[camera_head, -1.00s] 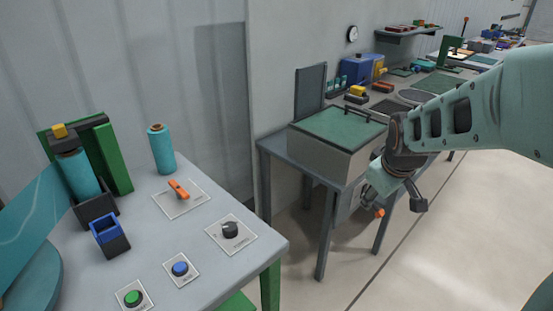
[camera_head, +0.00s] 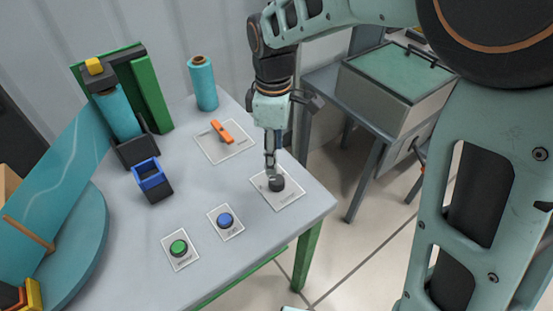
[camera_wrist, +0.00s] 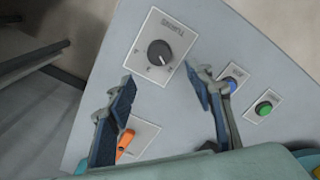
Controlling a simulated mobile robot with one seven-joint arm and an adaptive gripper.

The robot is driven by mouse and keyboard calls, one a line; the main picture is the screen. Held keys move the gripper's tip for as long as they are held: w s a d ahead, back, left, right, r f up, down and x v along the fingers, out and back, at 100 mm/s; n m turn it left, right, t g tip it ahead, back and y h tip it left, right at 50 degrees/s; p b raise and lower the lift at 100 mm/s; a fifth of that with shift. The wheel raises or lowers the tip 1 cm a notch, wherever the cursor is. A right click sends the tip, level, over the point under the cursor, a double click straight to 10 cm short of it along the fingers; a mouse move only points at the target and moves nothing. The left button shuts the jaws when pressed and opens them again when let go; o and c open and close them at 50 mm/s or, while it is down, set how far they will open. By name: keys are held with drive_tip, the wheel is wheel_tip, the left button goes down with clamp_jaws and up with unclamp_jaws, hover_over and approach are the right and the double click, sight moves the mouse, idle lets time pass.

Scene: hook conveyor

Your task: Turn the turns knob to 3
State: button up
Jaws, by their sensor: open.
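The turns knob (camera_head: 277,184) is a black round dial on a white plate (camera_head: 287,200) near the table's right corner. In the wrist view the knob (camera_wrist: 160,53) sits beyond my fingertips, with a pale pointer line on it. Marks around the dial are too small to read. My gripper (camera_head: 270,168) points down just above and behind the knob in the head view. In the wrist view my gripper (camera_wrist: 160,78) is open and empty, its two fingers spread wide, apart from the knob.
An orange lever (camera_head: 222,131), a blue button (camera_head: 225,220) and a green button (camera_head: 179,247) sit on nearby plates. A teal spool (camera_head: 203,85) stands behind. A blue-rimmed holder (camera_head: 152,178) and the green-framed machine (camera_head: 150,90) stand left. A green-lidded box (camera_head: 395,75) is on another table.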

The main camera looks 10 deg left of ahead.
sight(276, 177)
wheel_tip(276, 177, down, 10)
drive_tip(key=shift+r, duration=0.25)
drive_tip(key=c, duration=1.2)
drive_tip(key=shift+o, duration=0.2)
drive_tip(key=shift+m+b, duration=0.3)
drive_tip(key=shift+m, duration=0.1)
drive_tip(key=m, duration=0.4)
drive_tip(key=shift+w+m+b, duration=0.15)
drive_tip(key=shift+m+b, duration=0.2)
drive_tip(key=shift+m, duration=0.05)
drive_tip(key=m, duration=0.6)
drive_tip(key=shift+w+d+b, duration=0.15)
drive_tip(key=shift+b, duration=0.2)
drive_tip(key=shift+m, duration=0.3)
